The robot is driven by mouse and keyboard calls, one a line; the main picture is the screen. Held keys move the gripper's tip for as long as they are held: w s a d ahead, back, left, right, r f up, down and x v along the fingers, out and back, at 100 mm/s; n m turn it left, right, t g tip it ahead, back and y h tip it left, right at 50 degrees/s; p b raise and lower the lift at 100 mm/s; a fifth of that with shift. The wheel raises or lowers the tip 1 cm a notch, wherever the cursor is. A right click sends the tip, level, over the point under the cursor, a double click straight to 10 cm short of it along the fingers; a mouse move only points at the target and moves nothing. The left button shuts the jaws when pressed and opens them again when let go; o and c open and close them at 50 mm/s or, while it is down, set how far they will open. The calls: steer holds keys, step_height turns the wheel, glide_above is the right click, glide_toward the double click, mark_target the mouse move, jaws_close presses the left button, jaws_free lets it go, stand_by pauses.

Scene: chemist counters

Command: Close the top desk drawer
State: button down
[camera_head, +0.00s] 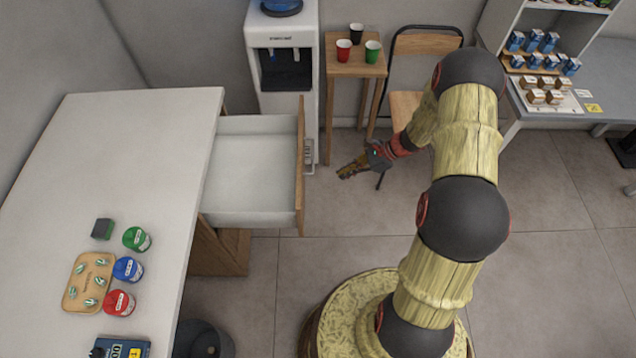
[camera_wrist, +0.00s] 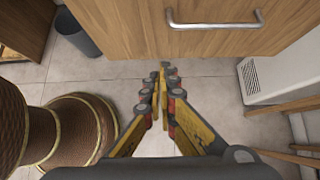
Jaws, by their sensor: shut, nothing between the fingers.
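The top desk drawer (camera_head: 252,172) is pulled well out from under the white desk (camera_head: 150,150) in the head view, and its white inside looks empty. Its wooden front (camera_head: 301,175) faces right, toward my gripper (camera_head: 345,172). In the wrist view the drawer front (camera_wrist: 190,35) fills the upper part, with a metal bar handle (camera_wrist: 215,24) near its top centre. My gripper (camera_wrist: 163,75) is shut and empty. Its fingertips are short of the drawer front and appear apart from it, with the handle above and to the right of them.
A water dispenser (camera_head: 284,60) stands behind the drawer. A small table with cups (camera_head: 356,66) and a chair (camera_head: 407,100) stand at the back. A dark bin (camera_head: 202,340) is by the desk. Open floor (camera_head: 350,225) lies right of the drawer.

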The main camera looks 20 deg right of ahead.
steer(key=a+r+b+x, duration=0.1)
steer(key=b+x, duration=0.2)
steer(key=x, duration=0.9)
steer(key=shift+w+a, duration=0.35)
steer(key=shift+a, duration=0.3)
steer(key=shift+r, duration=0.15)
steer(key=w+a+b, duration=0.1)
steer(key=w+a, duration=0.2)
steer(key=a, duration=0.6)
steer(key=w+a+b, duration=0.1)
steer(key=w+a, duration=0.2)
steer(key=a, duration=0.7)
steer(key=w+a+b, duration=0.1)
steer(key=w+a, duration=0.2)
steer(key=a, duration=0.7)
steer(key=shift+w+a+b, duration=0.2)
steer(key=shift+w+b, duration=0.05)
steer(key=shift+b, duration=0.05)
steer(key=shift+w+a, duration=0.3)
steer(key=shift+a, duration=0.4)
steer(key=shift+r, duration=0.1)
steer(key=shift+d, duration=0.1)
